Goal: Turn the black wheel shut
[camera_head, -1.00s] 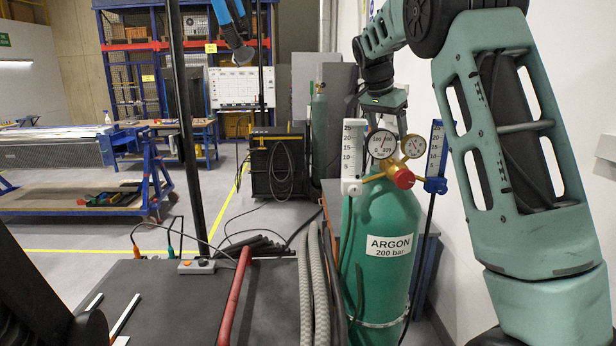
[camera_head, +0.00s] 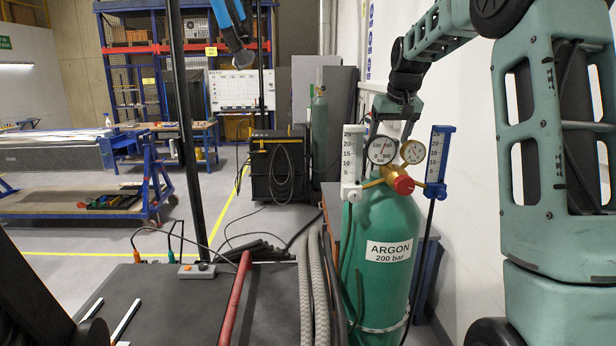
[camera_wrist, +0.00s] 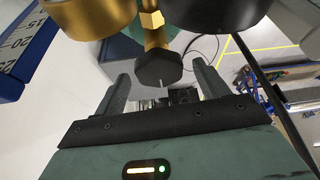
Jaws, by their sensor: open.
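The black wheel (camera_wrist: 158,68) is a small faceted knob with a white mark, on a brass stem, in the wrist view. In the head view I cannot make it out behind the gauges. My gripper (camera_wrist: 159,80) is open, with one finger on each side of the wheel and a visible gap on both sides. How deep the wheel sits between the fingers is hard to tell. In the head view my gripper (camera_head: 396,112) is behind the two round gauges of the brass regulator on the green argon cylinder (camera_head: 376,268).
The white gauge (camera_head: 382,150) and gold-rimmed gauge (camera_head: 413,152) stand close by. A white flow tube (camera_head: 352,165) and a blue one (camera_head: 437,160) flank them. A red knob (camera_head: 404,186) faces forward. The wall (camera_head: 480,200) is close on the right.

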